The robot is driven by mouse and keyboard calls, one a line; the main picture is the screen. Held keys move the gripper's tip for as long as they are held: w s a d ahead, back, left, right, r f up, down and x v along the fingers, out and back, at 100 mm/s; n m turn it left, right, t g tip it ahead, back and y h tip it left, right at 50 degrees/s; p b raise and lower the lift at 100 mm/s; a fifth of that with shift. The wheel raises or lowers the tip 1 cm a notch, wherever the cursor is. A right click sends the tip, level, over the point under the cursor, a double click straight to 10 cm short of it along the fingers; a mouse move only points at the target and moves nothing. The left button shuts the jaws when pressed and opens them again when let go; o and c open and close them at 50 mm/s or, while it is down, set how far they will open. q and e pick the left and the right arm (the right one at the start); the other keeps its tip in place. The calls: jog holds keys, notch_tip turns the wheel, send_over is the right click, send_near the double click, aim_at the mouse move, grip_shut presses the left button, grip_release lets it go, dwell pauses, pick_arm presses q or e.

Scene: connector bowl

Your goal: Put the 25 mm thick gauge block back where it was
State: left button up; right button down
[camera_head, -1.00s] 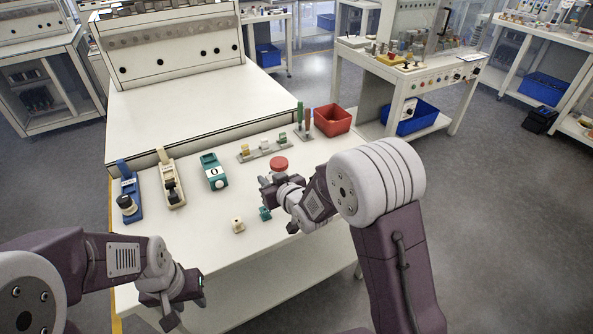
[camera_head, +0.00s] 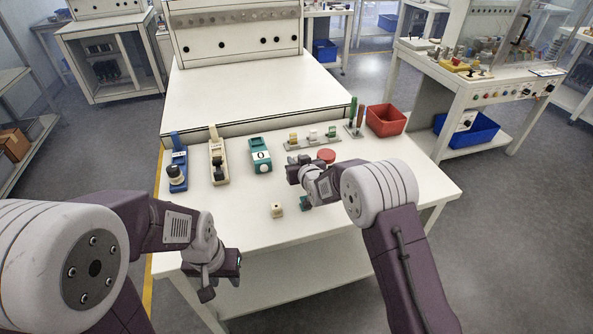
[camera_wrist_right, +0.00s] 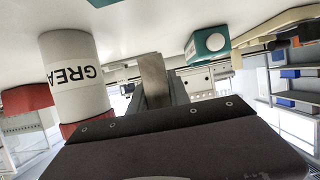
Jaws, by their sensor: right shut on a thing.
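My right gripper (camera_head: 293,172) is low over the bench, left of the red-topped grease can (camera_head: 327,156). In the right wrist view it is shut on a grey metallic block (camera_wrist_right: 152,80), which looks like the gauge block; its thickness cannot be read. In the head view the gripper hides that block. A holder (camera_head: 312,143) with several small cream, white and green blocks stands at the back of the bench. My left gripper (camera_head: 224,277) hangs at the bench's front edge, fingers apart and empty.
Blue (camera_head: 178,170), cream (camera_head: 217,160) and teal (camera_head: 260,155) devices stand left of my right gripper. The grease can (camera_wrist_right: 75,80) is close beside the gripper. A red bin (camera_head: 386,120) stands back right.

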notch_tip(320, 180, down, 3)
jog(key=shift+f, duration=0.15)
jog(key=shift+w+f, duration=0.1)
jog(key=shift+f, duration=0.2)
jog(key=shift+b, duration=0.3)
jog(key=shift+f, duration=0.2)
jog(key=c, duration=1.2)
grip_release()
jog(key=shift+c, duration=0.2)
jog(key=shift+r, duration=0.15)
